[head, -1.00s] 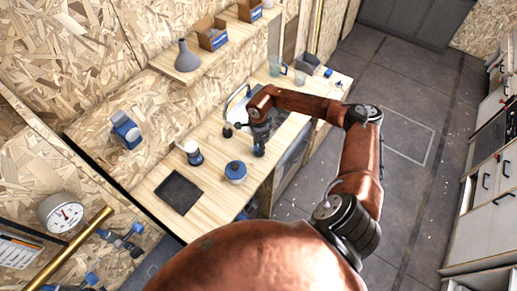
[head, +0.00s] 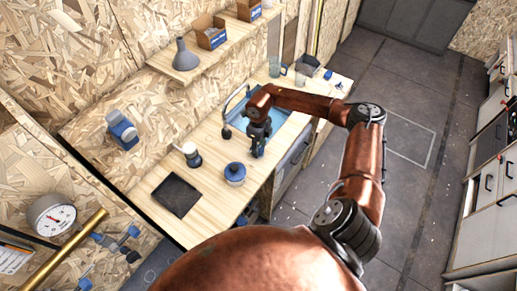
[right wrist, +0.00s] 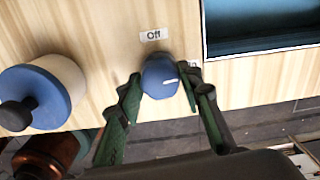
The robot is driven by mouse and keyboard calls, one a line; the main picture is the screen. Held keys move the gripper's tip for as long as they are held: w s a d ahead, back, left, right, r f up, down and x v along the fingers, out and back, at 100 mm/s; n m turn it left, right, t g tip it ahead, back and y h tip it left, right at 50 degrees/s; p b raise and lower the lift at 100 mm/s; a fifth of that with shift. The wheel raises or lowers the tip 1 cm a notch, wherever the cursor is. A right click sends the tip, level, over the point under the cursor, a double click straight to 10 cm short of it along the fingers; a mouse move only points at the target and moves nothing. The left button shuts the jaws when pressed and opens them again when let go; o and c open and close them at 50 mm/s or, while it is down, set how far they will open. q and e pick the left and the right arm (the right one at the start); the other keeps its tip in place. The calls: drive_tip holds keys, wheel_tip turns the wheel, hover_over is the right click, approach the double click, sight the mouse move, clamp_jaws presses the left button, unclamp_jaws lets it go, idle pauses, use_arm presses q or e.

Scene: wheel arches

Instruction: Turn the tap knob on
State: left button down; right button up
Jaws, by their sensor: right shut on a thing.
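The blue tap knob (right wrist: 160,76) sits on the wooden counter in the right wrist view, below a label reading "Off" (right wrist: 154,35). A second label, partly hidden, is at its right, and the white mark on the knob points towards that side. My right gripper (right wrist: 160,78) has its fingers on both sides of the knob and is shut on it. In the head view the right gripper (head: 257,145) is low at the counter's front edge, hiding the knob. The curved tap (head: 236,103) stands behind it over the blue sink (head: 284,113). My left gripper is not in view.
A blue-and-white lidded jar (right wrist: 45,90) stands close left of the knob; it also shows in the head view (head: 235,174). A white-and-dark container (head: 190,155) and a dark square tray (head: 176,195) are further left. Cups (head: 276,67) stand beyond the sink.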

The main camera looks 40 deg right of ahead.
drive_tip(key=shift+m, duration=0.7)
drive_tip(key=o, duration=1.2)
drive_tip(key=shift+c, duration=0.2)
drive_tip(key=shift+r, duration=0.3)
wheel_tip(320, 180, up, 12)
drive_tip(key=shift+f, duration=0.25)
